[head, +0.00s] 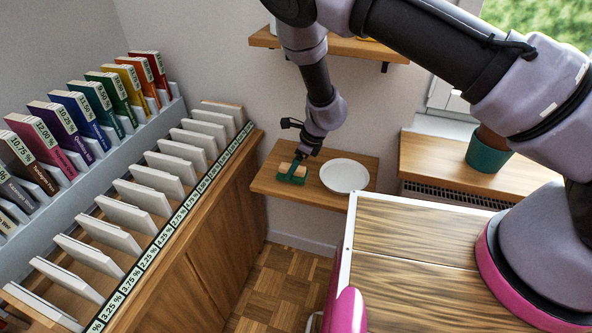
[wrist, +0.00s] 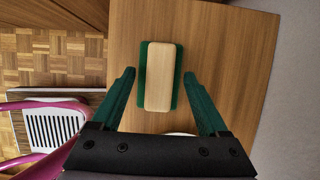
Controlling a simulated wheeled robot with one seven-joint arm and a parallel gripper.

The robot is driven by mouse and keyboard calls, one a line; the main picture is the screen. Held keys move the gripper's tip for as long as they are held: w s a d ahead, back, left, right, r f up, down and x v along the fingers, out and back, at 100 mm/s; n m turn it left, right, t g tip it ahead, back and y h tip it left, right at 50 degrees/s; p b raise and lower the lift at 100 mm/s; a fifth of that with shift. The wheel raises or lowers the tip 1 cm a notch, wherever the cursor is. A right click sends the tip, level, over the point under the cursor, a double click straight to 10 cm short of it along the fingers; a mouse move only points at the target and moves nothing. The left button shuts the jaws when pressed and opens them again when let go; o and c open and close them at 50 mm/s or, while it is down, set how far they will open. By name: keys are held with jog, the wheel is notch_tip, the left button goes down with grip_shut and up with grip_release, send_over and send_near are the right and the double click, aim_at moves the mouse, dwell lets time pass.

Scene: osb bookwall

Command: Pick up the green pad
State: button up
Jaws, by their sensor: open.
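The green pad (wrist: 177,90) lies on a wooden shelf and shows as a green border around a pale wooden block (wrist: 158,77) on top of it. In the head view the pad (head: 290,178) is small, near the shelf's left part. My gripper (wrist: 159,74) is open, with one green finger on each side of the pad and block. Gaps show between the fingers and the pad. In the head view my gripper (head: 299,157) points down over the pad and partly covers it. The height of the fingertips above the shelf is unclear.
A white plate (head: 345,176) sits close right of the pad on the same shelf (head: 318,193). A book rack with a wooden cabinet (head: 205,263) stands to the left. Another shelf (head: 343,46) is above. A teal pot (head: 487,157) stands on the right.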

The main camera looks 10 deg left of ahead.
jog(key=shift+c, duration=0.3)
grip_shut()
jog(key=shift+s+r, duration=0.2)
jog(key=shift+r, duration=0.2)
jog(key=r, duration=0.6)
jog(key=shift+s+r, duration=0.2)
jog(key=shift+r, duration=0.1)
jog(key=s+a, duration=0.1)
jog(key=s, duration=1.8)
jog(key=shift+a+f, duration=0.2)
jog(key=shift+a, duration=0.05)
jog(key=shift+s, duration=0.1)
